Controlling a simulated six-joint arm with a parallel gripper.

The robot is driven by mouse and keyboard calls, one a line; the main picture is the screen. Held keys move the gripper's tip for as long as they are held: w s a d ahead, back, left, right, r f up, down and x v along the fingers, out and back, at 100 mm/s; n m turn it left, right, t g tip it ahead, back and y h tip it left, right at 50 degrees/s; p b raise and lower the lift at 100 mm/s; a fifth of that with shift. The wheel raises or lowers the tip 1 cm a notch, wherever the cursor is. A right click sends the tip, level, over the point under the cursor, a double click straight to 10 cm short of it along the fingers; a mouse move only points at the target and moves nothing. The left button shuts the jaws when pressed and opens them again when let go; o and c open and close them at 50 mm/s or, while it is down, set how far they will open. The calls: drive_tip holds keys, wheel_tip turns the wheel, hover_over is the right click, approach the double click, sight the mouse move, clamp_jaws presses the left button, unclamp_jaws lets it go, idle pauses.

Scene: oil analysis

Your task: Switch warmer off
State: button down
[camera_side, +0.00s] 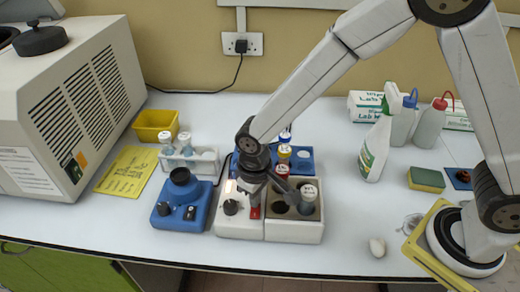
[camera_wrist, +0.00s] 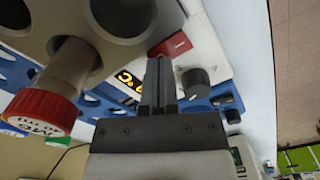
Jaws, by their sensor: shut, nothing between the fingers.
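The warmer (camera_side: 237,224) is a cream unit with a black knob (camera_side: 231,207), a red switch (camera_side: 254,213) and a block with round holes (camera_side: 294,230) on its right. A vial (camera_side: 307,200) stands in one hole. My gripper (camera_side: 255,197) is shut and empty, pointing down just over the switch. In the wrist view, the fingertips (camera_wrist: 160,62) are close beside the red switch (camera_wrist: 172,45); I cannot tell whether they touch it. An orange lit display (camera_wrist: 130,80) is partly hidden by the fingers, and the knob (camera_wrist: 195,82) is beside them. The switch's position is unclear.
A blue mixer (camera_side: 180,205) stands left of the warmer. A blue rack (camera_side: 304,160) with capped vials is close behind it. A white rack (camera_side: 204,162) and a yellow bin (camera_side: 156,125) are behind left. Bottles (camera_side: 375,150) stand at right.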

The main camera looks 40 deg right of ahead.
drive_tip(key=shift+f, duration=0.3)
idle(0.5)
drive_tip(key=shift+r, duration=3.55)
drive_tip(key=shift+d, duration=0.1)
drive_tip(key=s+d+m+t, duration=0.1)
drive_tip(key=s+d, duration=0.3)
drive_tip(key=d, duration=0.5)
drive_tip(key=s+d+m+t, duration=0.1)
drive_tip(key=s+d, duration=0.3)
drive_tip(key=d, duration=0.5)
drive_tip(key=shift+d+m+t, duration=0.3)
drive_tip(key=shift+d+m, duration=0.05)
drive_tip(key=shift+m, duration=0.15)
drive_tip(key=c, duration=1.3)
unclamp_jaws()
drive_tip(key=shift+r, duration=0.1)
